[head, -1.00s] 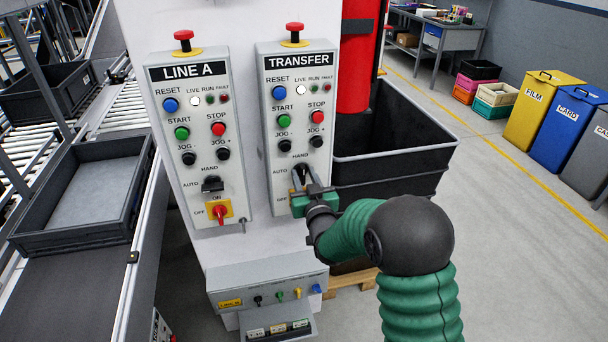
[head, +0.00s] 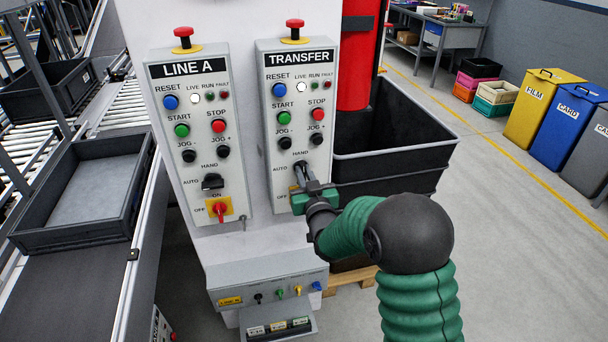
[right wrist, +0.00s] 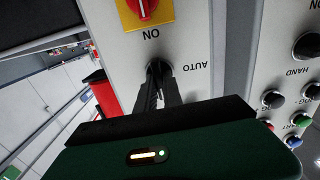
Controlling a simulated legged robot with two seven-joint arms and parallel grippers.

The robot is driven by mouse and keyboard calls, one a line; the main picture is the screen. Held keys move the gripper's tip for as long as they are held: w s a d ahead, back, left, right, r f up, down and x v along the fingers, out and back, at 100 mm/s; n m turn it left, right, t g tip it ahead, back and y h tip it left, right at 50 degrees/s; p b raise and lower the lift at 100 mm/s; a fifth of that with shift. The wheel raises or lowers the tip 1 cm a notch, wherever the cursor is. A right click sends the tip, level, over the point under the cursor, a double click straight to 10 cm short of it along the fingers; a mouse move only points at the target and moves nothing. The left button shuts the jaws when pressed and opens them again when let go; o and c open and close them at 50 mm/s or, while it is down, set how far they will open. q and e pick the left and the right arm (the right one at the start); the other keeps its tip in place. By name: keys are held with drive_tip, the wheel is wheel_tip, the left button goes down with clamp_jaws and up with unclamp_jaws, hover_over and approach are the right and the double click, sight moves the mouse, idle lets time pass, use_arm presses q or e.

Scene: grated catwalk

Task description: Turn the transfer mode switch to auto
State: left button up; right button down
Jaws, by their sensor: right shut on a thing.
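The transfer mode switch, a black knob (head: 300,167), is on the TRANSFER panel (head: 268,150) between the HAND and AUTO labels. It is mostly hidden by my right gripper (head: 301,176), whose black fingers are shut on it. In the right wrist view, seen upside down, the fingers (right wrist: 157,85) reach the dark knob (right wrist: 159,67) beside the AUTO label. The exact direction of the knob's pointer is hard to tell behind the fingers. My left gripper is not in view.
The LINE A panel (head: 160,130) stands to the left with a similar mode knob (head: 212,182). A red switch on a yellow plate (right wrist: 145,12) is close to my gripper. A lower control box (head: 268,285) juts out below. A dark bin (head: 390,185) stands at right.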

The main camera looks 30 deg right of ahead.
drive_tip(key=n+b, duration=0.1)
drive_tip(key=n, duration=0.5)
drive_tip(key=n+b, duration=0.2)
drive_tip(key=n, duration=0.3)
drive_tip(key=f+n+b, duration=0.1)
drive_tip(key=n+b, duration=0.1)
drive_tip(key=n, duration=0.4)
drive_tip(key=shift+a+n, duration=0.3)
drive_tip(key=shift+a, duration=0.05)
idle(0.5)
drive_tip(key=c, duration=1.6)
unclamp_jaws()
drive_tip(key=shift+o, duration=0.6)
drive_tip(key=shift+r, duration=0.1)
drive_tip(key=shift+a, duration=0.1)
drive_tip(key=shift+r, duration=0.1)
